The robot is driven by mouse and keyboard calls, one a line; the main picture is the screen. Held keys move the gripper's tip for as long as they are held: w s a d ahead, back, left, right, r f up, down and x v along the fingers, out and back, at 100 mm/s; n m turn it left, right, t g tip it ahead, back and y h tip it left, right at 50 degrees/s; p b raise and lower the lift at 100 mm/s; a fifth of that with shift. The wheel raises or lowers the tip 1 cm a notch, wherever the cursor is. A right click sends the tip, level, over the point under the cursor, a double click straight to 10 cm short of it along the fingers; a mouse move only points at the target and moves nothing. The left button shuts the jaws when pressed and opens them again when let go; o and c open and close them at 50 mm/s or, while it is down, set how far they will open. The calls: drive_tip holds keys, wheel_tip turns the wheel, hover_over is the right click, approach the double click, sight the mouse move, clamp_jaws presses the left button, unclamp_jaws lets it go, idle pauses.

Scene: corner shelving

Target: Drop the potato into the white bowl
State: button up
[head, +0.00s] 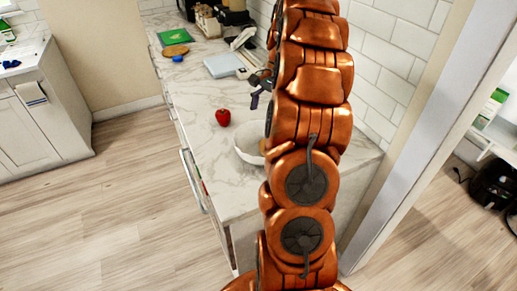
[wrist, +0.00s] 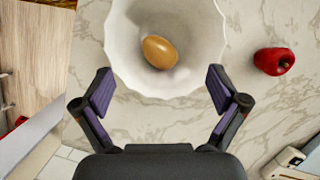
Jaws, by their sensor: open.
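The white bowl (wrist: 128,72) stands on the marble counter, ahead of my gripper in the wrist view. The potato (wrist: 160,51), a brown oval, lies inside the bowl. My gripper (wrist: 158,90) is open and empty. Its two purple-padded fingers are spread wide on either side of the bowl's near rim. In the head view one purple finger shows beside my arm, above the counter.
A red apple (head: 223,117) sits on the marble counter (head: 207,146) near the bowl; it also shows in the wrist view (wrist: 273,61). A pale blue box-like item (head: 223,65), a green board (head: 173,37) and a brown round board (head: 176,50) lie farther back. A tiled wall borders the right.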

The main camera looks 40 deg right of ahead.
drive_tip(key=shift+v, duration=2.9)
drive_tip(key=s+a+r+n+g+h, duration=0.15)
drive_tip(key=a+n, duration=0.25)
drive_tip(key=a, duration=0.7)
drive_tip(key=s+a+n, duration=0.3)
drive_tip(key=a+n, duration=0.1)
drive_tip(key=a, duration=0.8)
drive_tip(key=s+a+f+n, duration=0.2)
drive_tip(key=s+a+n, duration=0.1)
drive_tip(key=s, duration=0.3)
drive_tip(key=s+a+f+n+h, duration=0.1)
drive_tip(key=s+a+f+n, duration=0.1)
drive_tip(key=s, duration=0.5)
drive_tip(key=s+a+f+n+h, duration=0.1)
drive_tip(key=s+a+f+n, duration=0.2)
drive_tip(key=s+a, duration=0.3)
drive_tip(key=shift+s+a+n, duration=0.2)
drive_tip(key=shift+a+n, duration=0.15)
drive_tip(key=shift+n, duration=0.15)
drive_tip(key=shift+f, duration=0.1)
